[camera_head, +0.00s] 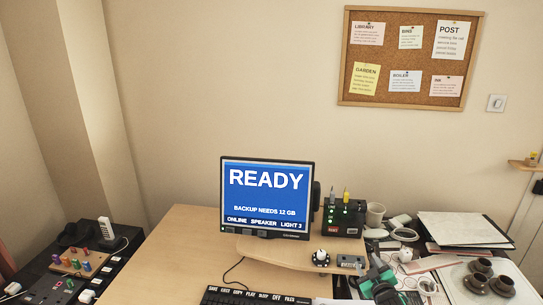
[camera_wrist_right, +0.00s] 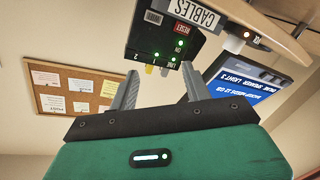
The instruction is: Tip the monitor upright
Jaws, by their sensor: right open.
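The monitor (camera_head: 268,198) stands on a wooden riser on the desk, its blue screen facing me and reading READY. Its frame looks close to upright with a slight lean in the picture; I cannot tell its exact tilt. Part of the monitor (camera_wrist_right: 248,90) also shows at the right of the right wrist view. My right gripper (camera_wrist_right: 160,76) is open, with nothing visible between its fingers. In the head view, its green body is at the lower right, to the right of the monitor and apart from it. My left gripper is out of view.
A keyboard (camera_head: 258,297) lies in front. Papers (camera_head: 465,228) and brown cups (camera_head: 478,281) crowd the right. The left desktop (camera_head: 180,250) is clear.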

